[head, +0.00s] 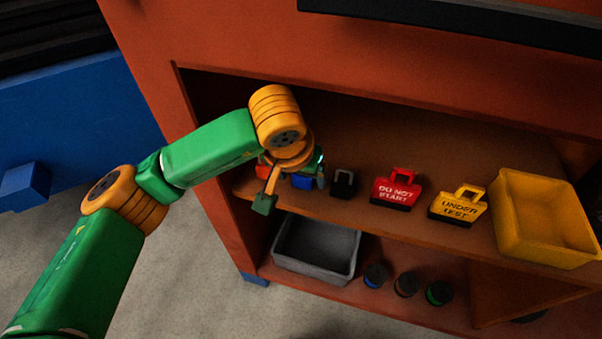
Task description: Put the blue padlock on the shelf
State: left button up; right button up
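The blue padlock (302,182) shows as a small blue body at the left of the upper shelf board (400,222), partly hidden by my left gripper. My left gripper (291,184) is at the front edge of that board, over and in front of the blue padlock. One green fingertip is low on the left and the other is up on the right, with a wide gap between them. I cannot tell whether either finger touches the padlock. My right gripper is not in view.
A black padlock (343,185), a red "DO NOT START" tag (396,188), a yellow "UNDER TEST" tag (459,205) and a yellow bin (524,250) line the upper board. An orange-red item (262,167) is left of my gripper. Below are a grey bin (312,264) and round items (405,285).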

pick_arm(q)
jog(key=shift+r, duration=0.2)
jog(key=s+a+r, duration=0.1)
jog(key=s+a, duration=0.3)
jog(key=s, duration=0.8)
